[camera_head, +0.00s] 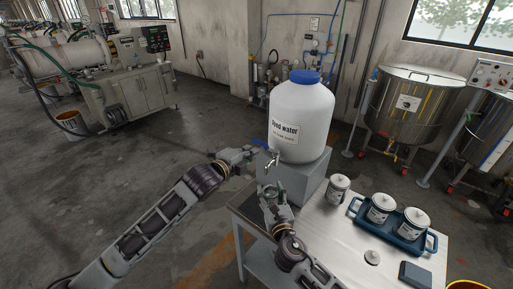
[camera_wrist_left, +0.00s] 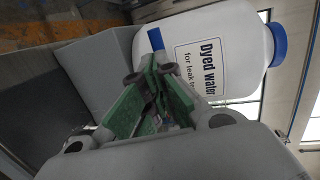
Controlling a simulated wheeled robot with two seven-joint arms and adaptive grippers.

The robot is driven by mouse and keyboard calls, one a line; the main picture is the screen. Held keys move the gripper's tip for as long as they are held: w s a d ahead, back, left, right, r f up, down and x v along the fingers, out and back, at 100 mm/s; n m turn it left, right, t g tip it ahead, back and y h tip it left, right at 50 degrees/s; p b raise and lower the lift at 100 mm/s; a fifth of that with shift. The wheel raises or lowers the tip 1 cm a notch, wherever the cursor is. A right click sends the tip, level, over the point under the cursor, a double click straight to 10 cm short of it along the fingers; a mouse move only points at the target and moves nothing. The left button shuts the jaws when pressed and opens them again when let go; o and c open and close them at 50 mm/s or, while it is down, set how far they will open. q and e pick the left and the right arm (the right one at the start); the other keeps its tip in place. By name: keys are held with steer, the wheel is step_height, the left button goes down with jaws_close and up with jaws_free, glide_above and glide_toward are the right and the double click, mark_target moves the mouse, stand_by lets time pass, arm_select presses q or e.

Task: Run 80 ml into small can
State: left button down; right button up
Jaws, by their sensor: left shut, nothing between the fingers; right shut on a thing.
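A large white jug (camera_head: 300,112) labelled "Dyed water", with a blue cap, stands on a grey block; it also shows in the left wrist view (camera_wrist_left: 225,30). Its tap (camera_head: 272,160) has a blue lever (camera_head: 259,143), also seen in the left wrist view (camera_wrist_left: 155,39). My left gripper (camera_head: 256,154) is shut and empty right beside the lever; whether it touches cannot be told. Its green-padded fingers fill the left wrist view (camera_wrist_left: 158,80). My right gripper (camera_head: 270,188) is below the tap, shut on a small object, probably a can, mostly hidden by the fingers.
A lidded can (camera_head: 338,189) stands on the table (camera_head: 325,232). A blue tray (camera_head: 404,244) holds two more lidded cans. A loose round lid (camera_head: 372,257) and a dark blue-grey block (camera_head: 415,275) lie nearer the front. Steel vats (camera_head: 408,105) stand behind.

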arm_select(q)
steer(key=shift+x, duration=2.4)
steer(key=shift+w, duration=0.1)
steer(key=shift+w+d, duration=0.15)
steer(key=shift+w, duration=0.25)
steer(key=shift+w+r, duration=0.1)
steer(key=shift+w, duration=0.05)
steer(key=shift+a+r, duration=0.1)
steer(key=shift+a, duration=0.15)
steer(key=shift+s+a, duration=0.25)
steer(key=shift+s, duration=0.1)
glide_toward(259, 143)
steer(key=shift+w+a+v, duration=0.1)
steer(key=shift+a+v, duration=0.1)
steer(key=shift+v, duration=0.75)
steer(key=shift+w+a+v, duration=0.1)
steer(key=shift+a+v, duration=0.05)
steer(key=shift+v, duration=0.8)
steer(key=shift+w+a+v, duration=0.1)
steer(key=shift+a+v, duration=0.1)
steer(key=shift+v, duration=0.75)
